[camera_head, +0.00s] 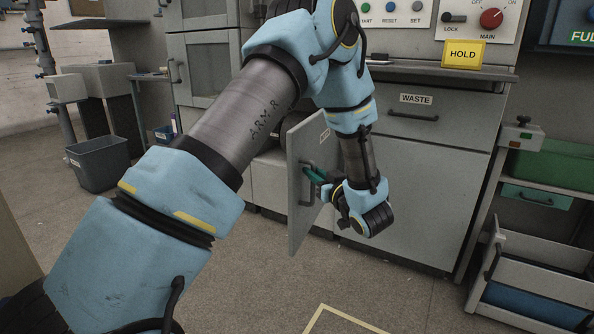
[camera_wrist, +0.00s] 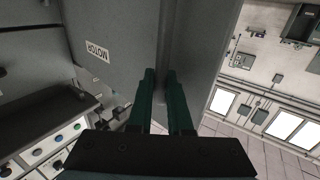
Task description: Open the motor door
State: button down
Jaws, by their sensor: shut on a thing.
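The motor door (camera_head: 299,213) is a grey panel that stands swung out from the cabinet front, at a steep angle to it. It has a dark bar handle (camera_head: 307,185) and a small label near its top. In the wrist view the door (camera_wrist: 118,75) carries the label MOTOR. My gripper (camera_head: 316,176) is at the handle with its green fingers. In the wrist view my gripper (camera_wrist: 161,76) is shut on the handle, a grey bar that runs up between the fingertips. My arm hides part of the opening behind the door.
A WASTE drawer (camera_head: 420,118) is shut to the right of my wrist. A grey bin (camera_head: 99,163) stands on the floor at left. An open drawer (camera_head: 533,275) juts out at lower right. The floor in front of the door is clear.

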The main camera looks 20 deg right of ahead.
jog(key=shift+s+d, duration=0.15)
jog(key=shift+d, duration=0.25)
jog(key=c, duration=0.8)
grip_release()
jog(key=shift+c, duration=0.2)
jog(key=s+d, duration=0.2)
jog(key=s, duration=0.8)
jog(key=shift+s+p, duration=0.3)
jog(key=shift+p, duration=0.15)
